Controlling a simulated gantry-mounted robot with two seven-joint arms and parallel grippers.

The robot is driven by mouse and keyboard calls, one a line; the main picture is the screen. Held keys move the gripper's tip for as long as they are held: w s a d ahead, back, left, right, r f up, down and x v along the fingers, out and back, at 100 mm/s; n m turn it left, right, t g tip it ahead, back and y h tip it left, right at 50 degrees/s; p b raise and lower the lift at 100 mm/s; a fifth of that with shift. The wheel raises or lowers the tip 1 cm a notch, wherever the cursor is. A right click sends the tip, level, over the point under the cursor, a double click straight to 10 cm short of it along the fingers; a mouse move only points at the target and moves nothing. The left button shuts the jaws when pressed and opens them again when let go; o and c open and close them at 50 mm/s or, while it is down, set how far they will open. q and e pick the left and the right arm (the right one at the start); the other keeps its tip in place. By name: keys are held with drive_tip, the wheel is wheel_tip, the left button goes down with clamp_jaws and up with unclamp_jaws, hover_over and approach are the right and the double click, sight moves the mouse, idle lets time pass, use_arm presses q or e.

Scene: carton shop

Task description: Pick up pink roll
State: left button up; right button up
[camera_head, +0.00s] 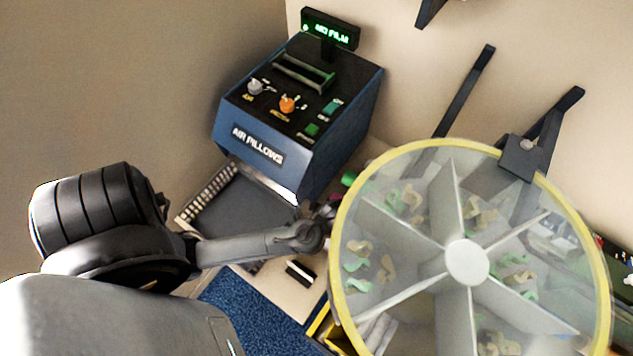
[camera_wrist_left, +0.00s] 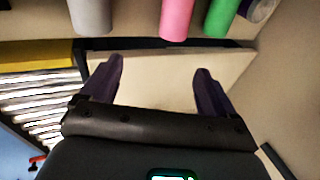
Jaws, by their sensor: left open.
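The pink roll (camera_wrist_left: 177,18) shows in the left wrist view at the top edge, cut off by the frame. It stands between a grey roll (camera_wrist_left: 92,17) on the left and a green roll (camera_wrist_left: 220,17) on the right. My left gripper (camera_wrist_left: 160,69) is open, with nothing between its dark fingers, and the pink roll lies ahead of it, apart from the fingertips. In the head view my left arm reaches in from the left, its end by the wheel's left rim. My right gripper is not in view.
A large clear wheel (camera_head: 467,262) with a yellow rim and pieces inside blocks much of the head view's right. The blue air pillow machine (camera_head: 262,145) stands behind my left arm. A yellow edge (camera_wrist_left: 35,54) lies left of the fingers in the wrist view.

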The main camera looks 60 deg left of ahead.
use_arm(q)
drive_tip(key=shift+o, duration=0.2)
drive_tip(key=s+r+n+g, duration=0.1)
drive_tip(key=s+r+n, duration=0.7)
drive_tip(key=s+n, duration=0.2)
drive_tip(key=shift+s+a+r+n+h, duration=0.3)
drive_tip(key=shift+s+h, duration=0.1)
drive_tip(key=shift+s, duration=0.35)
drive_tip(key=shift+s+r+n, duration=0.3)
drive_tip(key=shift+s+n, duration=0.05)
drive_tip(key=shift+n, duration=0.05)
